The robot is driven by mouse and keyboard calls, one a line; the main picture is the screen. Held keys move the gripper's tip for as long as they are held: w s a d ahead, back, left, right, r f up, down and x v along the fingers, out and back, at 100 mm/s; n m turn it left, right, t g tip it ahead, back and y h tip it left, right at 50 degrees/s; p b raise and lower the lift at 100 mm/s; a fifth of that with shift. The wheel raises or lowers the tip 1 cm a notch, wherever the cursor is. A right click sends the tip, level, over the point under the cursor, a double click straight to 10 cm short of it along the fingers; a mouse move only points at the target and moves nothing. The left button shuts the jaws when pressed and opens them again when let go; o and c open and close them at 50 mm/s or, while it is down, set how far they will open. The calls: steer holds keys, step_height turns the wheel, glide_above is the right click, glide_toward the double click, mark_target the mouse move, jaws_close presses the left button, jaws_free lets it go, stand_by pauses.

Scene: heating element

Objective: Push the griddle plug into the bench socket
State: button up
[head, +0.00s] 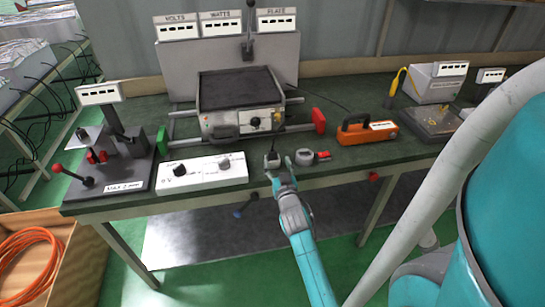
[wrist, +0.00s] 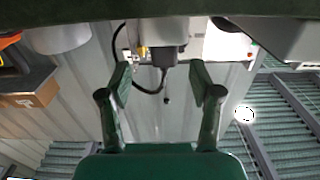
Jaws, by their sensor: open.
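The griddle (head: 237,90), a dark flat plate on a grey body with a front dial, stands at the middle of the bench. My gripper (head: 280,174) is at the bench's front edge, just in front of a small dark block (head: 272,160) that looks like the plug. In the wrist view, my open gripper (wrist: 160,74) has a dark grey block (wrist: 168,54) with a black cable beyond and between its fingertips; I cannot tell whether they touch. A grey round piece (head: 304,157) lies right of it. I cannot tell for certain which part is the bench socket.
A white box with knobs (head: 202,174) lies left of my gripper on the bench (head: 350,168). An orange tool (head: 366,130) and a red-tipped handle (head: 318,120) are to the right. A press-like stand (head: 122,150) is at the left end. Cables run behind.

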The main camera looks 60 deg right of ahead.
mark_target(273, 156)
steer(key=shift+w+a+x, duration=0.1)
steer(key=shift+x, duration=1.35)
steer(key=shift+w+a+x, duration=0.1)
steer(key=shift+w+x, duration=0.05)
steer(key=shift+x, duration=1.3)
jaws_close()
